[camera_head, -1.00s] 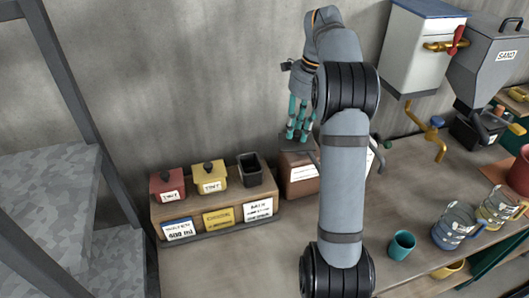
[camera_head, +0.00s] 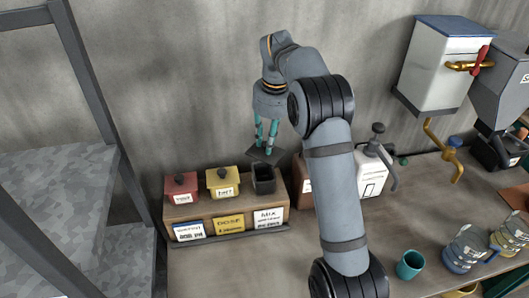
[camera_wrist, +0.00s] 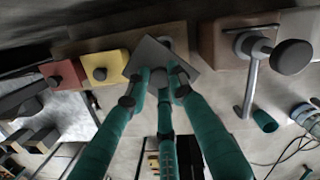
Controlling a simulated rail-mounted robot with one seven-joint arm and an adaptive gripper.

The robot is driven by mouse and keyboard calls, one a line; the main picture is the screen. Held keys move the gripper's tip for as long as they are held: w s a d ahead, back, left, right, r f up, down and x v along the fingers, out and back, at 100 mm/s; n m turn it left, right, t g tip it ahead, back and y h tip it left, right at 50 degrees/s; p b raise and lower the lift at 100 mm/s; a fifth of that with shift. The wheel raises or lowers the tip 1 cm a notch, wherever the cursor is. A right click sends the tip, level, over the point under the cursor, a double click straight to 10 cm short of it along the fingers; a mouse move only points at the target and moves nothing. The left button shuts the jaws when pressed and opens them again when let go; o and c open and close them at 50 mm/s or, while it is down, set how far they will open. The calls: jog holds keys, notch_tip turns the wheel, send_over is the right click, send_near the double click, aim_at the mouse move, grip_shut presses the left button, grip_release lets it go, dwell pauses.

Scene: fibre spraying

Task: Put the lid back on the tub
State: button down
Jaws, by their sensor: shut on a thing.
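My gripper (camera_head: 266,145) has teal fingers and is shut on a dark grey square lid (camera_head: 262,156), holding it just above the dark open tub (camera_head: 264,184). The tub stands at the right end of a wooden rack, and its top is partly hidden under the lid. The lid looks turned relative to the tub. In the wrist view, the lid (camera_wrist: 160,57) lies between the fingertips of my gripper (camera_wrist: 160,78) and covers most of the tub.
Red (camera_head: 181,189) and yellow (camera_head: 222,183) lidded tubs stand left of it on the labelled rack (camera_head: 198,210). A white pump bottle (camera_head: 372,172) and a brown box (camera_head: 306,190) are on the right. A teal cup (camera_head: 410,264) stands on the bench.

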aim_at(265, 155)
jog(key=shift+a+f, duration=0.35)
jog(key=shift+f, duration=0.05)
notch_tip(265, 155, down, 4)
jog(key=shift+r+p, duration=0.15)
jog(key=shift+p, duration=0.25)
jog(key=shift+f+b, duration=0.65)
jog(key=shift+b, duration=0.1)
jog(key=c, duration=1.5)
grip_release()
jog(key=shift+r, duration=0.2)
